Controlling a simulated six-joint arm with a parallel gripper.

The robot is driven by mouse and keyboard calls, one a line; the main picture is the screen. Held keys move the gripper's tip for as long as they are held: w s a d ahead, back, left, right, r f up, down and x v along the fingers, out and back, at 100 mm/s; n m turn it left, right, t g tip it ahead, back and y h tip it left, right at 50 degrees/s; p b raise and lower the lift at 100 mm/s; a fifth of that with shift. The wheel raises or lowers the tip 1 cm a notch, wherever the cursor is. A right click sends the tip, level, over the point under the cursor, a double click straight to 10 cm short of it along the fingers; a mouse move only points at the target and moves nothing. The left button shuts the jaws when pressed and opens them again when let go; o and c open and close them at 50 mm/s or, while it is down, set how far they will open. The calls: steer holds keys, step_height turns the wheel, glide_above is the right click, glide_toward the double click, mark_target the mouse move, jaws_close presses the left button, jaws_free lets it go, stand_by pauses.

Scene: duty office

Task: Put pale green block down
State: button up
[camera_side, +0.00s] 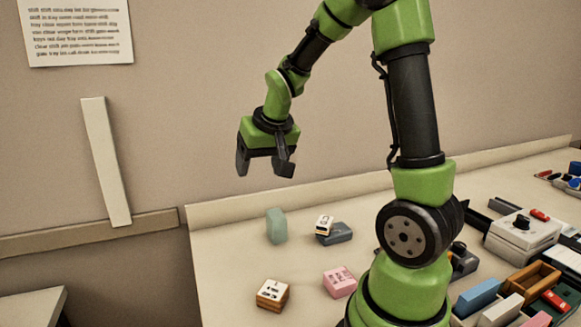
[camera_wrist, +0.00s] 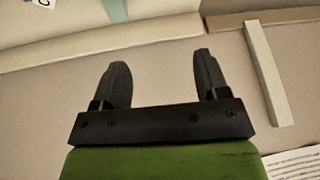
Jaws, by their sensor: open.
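The pale green block (camera_side: 276,226) stands upright on the table near its back left edge in the side view. In the wrist view, part of a pale green shape (camera_wrist: 115,10) shows at the top edge, cut off by the frame. My gripper (camera_side: 265,172) is open and empty, in the air above and behind the block, well apart from it. In the wrist view both fingers of my gripper (camera_wrist: 163,75) are spread with nothing between them.
A white block (camera_side: 324,225) rests against a grey block (camera_side: 335,234) right of the green one. A pink block (camera_side: 339,281) and a brown-and-white block (camera_side: 272,295) sit nearer the front. A wooden tray (camera_side: 531,283), several blocks and a white box (camera_side: 522,232) crowd the right.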

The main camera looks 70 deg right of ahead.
steer(key=s+a+r+n+t+y, duration=0.1)
steer(key=s+a+r+n+y, duration=0.1)
steer(key=s+a, duration=0.4)
steer(key=s+a+r+n+t+y, duration=0.1)
steer(key=s+a+r, duration=0.4)
steer(key=a, duration=0.5)
steer(key=shift+s+a+r+n+t+y, duration=0.2)
steer(key=shift+s+a+n+t+y, duration=0.15)
steer(key=shift+s+y, duration=0.65)
steer(key=shift+s, duration=0.15)
